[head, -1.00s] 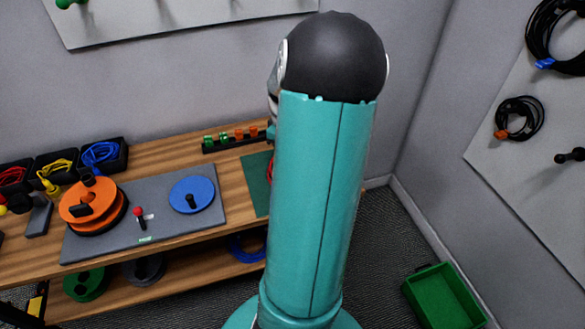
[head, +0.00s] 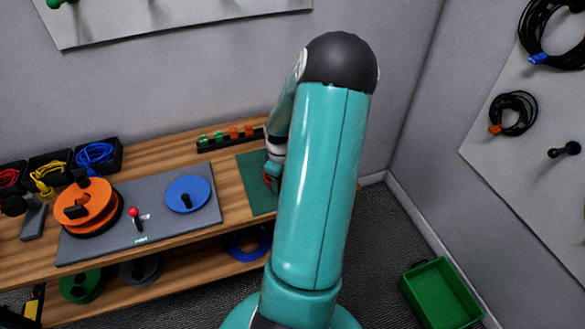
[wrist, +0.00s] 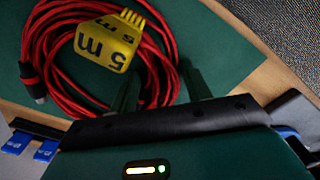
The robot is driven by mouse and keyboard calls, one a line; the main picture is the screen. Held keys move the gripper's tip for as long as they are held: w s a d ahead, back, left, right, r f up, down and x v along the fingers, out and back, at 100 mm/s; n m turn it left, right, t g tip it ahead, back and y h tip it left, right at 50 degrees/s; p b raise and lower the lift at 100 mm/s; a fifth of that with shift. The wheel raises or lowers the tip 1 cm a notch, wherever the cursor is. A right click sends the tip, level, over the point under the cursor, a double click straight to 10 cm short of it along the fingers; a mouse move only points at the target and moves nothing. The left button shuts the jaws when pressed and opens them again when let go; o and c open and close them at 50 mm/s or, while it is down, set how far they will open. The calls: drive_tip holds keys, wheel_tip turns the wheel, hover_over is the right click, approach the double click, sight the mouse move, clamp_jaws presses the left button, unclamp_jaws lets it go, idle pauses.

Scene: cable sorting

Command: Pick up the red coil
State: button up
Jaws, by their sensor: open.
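The red coil (wrist: 72,100) lies on the green mat (wrist: 225,55) in the wrist view, with a yellow "5 m" tag (wrist: 108,42) on it. A dark plug end shows at its left. My gripper (wrist: 160,85) is open, its two dark fingers apart at the coil's lower right edge. One finger overlaps the red strands in the picture; I cannot tell whether it touches them. In the head view my arm hides most of the coil; a bit of red (head: 268,179) shows on the mat beside my gripper.
A grey board with an orange reel (head: 88,203) and a blue disc (head: 188,193) lies left of the mat. Black bins (head: 95,155) with cables stand at the back left. A rack of green and orange pieces (head: 230,139) stands behind the mat. A green crate (head: 440,292) is on the floor.

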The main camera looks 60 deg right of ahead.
clamp_jaws()
drive_tip(key=shift+r, duration=0.1)
idle(0.4)
